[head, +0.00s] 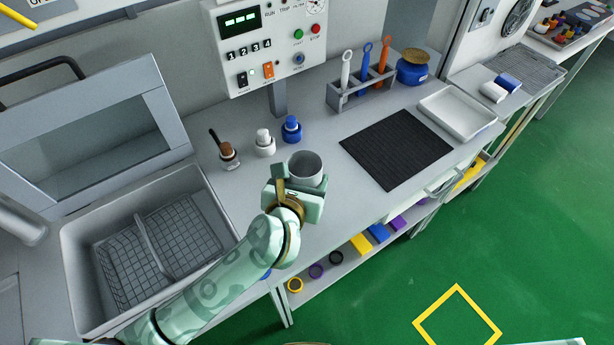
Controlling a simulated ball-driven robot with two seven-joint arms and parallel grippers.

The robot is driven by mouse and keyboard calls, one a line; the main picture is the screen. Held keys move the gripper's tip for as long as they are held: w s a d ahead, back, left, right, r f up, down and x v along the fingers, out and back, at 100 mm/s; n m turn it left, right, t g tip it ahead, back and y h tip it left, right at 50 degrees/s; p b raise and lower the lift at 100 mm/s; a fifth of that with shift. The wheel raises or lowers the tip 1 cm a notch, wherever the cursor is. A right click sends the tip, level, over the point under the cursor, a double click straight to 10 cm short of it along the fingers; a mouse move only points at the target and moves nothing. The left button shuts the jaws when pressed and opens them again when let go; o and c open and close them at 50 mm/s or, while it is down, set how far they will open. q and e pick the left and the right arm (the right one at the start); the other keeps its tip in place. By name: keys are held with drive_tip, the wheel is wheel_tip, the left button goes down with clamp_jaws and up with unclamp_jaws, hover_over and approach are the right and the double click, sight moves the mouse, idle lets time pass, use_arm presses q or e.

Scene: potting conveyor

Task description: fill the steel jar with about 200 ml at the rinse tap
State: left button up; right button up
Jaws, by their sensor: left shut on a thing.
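The steel jar (306,168) is a grey, open-topped cylinder in the middle of the head view. It looks upright, and no liquid can be made out inside. My left gripper (299,191) is shut on the jar from the near side, over the front part of the counter. The gripper body hides the jar's lower part, so I cannot tell whether it touches the counter. I cannot clearly make out a rinse tap. My right gripper is not in view.
A basin (77,236) with a wire rack is at the left, below a glass-fronted hood (95,150). Small bottles (264,144) stand behind the jar. A black mat (396,149), a white tray (457,111) and a tool rack (360,92) are to the right.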

use_arm(q)
drive_tip(key=d+r+p+v, duration=0.1)
drive_tip(key=v, duration=1.1)
drive_tip(key=shift+r, duration=0.2)
